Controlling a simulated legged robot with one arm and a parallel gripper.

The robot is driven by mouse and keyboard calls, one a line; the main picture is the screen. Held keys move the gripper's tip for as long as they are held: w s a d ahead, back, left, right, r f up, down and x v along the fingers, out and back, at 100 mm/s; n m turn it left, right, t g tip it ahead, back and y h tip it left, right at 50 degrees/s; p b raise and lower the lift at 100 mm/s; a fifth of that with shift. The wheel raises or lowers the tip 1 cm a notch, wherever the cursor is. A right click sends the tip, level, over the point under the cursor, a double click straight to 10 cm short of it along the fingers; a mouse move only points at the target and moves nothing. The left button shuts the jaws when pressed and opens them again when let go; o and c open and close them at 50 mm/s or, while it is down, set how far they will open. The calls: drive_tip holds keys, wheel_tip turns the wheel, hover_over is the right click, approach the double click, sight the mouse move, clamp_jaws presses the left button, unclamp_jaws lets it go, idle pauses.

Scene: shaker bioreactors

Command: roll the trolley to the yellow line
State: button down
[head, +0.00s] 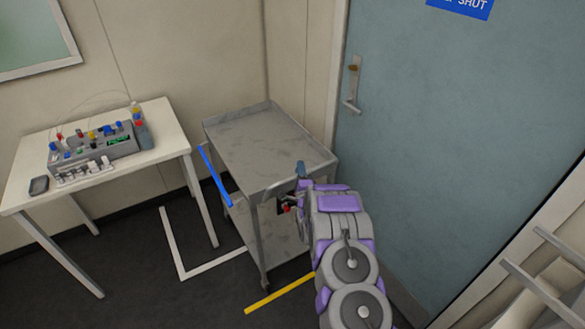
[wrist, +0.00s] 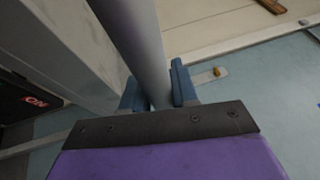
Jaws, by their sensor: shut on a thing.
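The grey metal trolley (head: 262,145) stands between the white table and the door, with a bare top tray and a lower shelf. A blue bar (head: 216,178) shows along its left side. The yellow line (head: 280,293) lies on the floor just in front of the trolley's near leg, with a small gap visible.
A white table (head: 160,150) with a bioreactor unit (head: 95,147) stands at the left. A white corner mark (head: 182,262) lies on the floor between table and trolley. The blue-grey door (head: 440,140) with a handle (head: 352,85) is close at the right. Dark floor is clear in front.

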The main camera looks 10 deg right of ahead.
drive_tip(key=shift+s+d+f+p, duration=0.1)
drive_tip(key=shift+s+d, duration=0.15)
drive_tip(key=shift+s, duration=0.55)
drive_tip(key=shift+s+d+f+p, duration=0.15)
drive_tip(key=shift+s+d, duration=0.1)
drive_tip(key=shift+s, duration=0.5)
drive_tip(key=shift+s+d+f+p, duration=0.1)
drive_tip(key=shift+s+d, duration=0.15)
drive_tip(key=shift+s, duration=0.55)
drive_tip(key=c, duration=1.1)
unclamp_jaws()
drive_tip(key=shift+w, duration=0.1)
drive_tip(key=shift+o, duration=0.7)
drive_tip(key=shift+r, duration=0.15)
